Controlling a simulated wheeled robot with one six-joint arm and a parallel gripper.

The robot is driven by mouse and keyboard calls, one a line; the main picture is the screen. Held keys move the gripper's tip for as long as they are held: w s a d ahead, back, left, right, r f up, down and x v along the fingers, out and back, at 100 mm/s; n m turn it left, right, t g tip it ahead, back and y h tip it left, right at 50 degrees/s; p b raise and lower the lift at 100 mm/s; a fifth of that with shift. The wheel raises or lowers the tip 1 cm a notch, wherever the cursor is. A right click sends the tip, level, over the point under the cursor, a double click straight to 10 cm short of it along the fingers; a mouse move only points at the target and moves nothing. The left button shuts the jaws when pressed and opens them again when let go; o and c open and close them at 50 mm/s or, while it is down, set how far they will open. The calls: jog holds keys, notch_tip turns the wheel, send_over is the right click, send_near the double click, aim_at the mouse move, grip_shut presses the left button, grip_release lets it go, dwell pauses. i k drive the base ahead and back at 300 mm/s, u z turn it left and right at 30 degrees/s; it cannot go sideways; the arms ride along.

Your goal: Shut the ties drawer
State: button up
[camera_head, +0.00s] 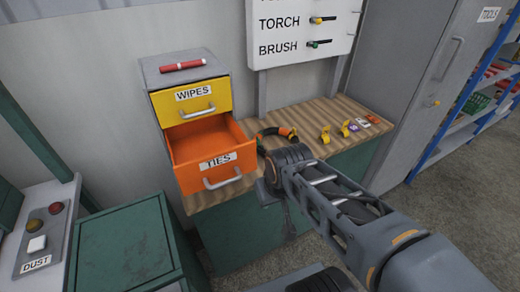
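The orange ties drawer (220,180) stands pulled out from a grey cabinet, with its inside showing. Its front carries a TIES label and a pale bar handle (222,178). The yellow wipes drawer (191,101) above it is shut. My gripper (268,158) is at the end of my arm, just right of the orange drawer front. Its fingers are small and dark and partly hidden by my wrist, so I cannot tell whether it touches the drawer or whether it is open.
A red cylinder (182,66) lies on the cabinet top. A curved black and orange item (277,133) is on the wooden bench (305,118) behind my wrist. Yellow clips (326,134) and small cards lie further right. A green box (125,243) stands at lower left. A grey locker (425,80) stands right.

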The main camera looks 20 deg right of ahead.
aim_at(208, 146)
jog(key=k, duration=1)
jog(key=u, duration=0.35)
jog(key=i, duration=0.45)
jog(key=u, duration=0.3)
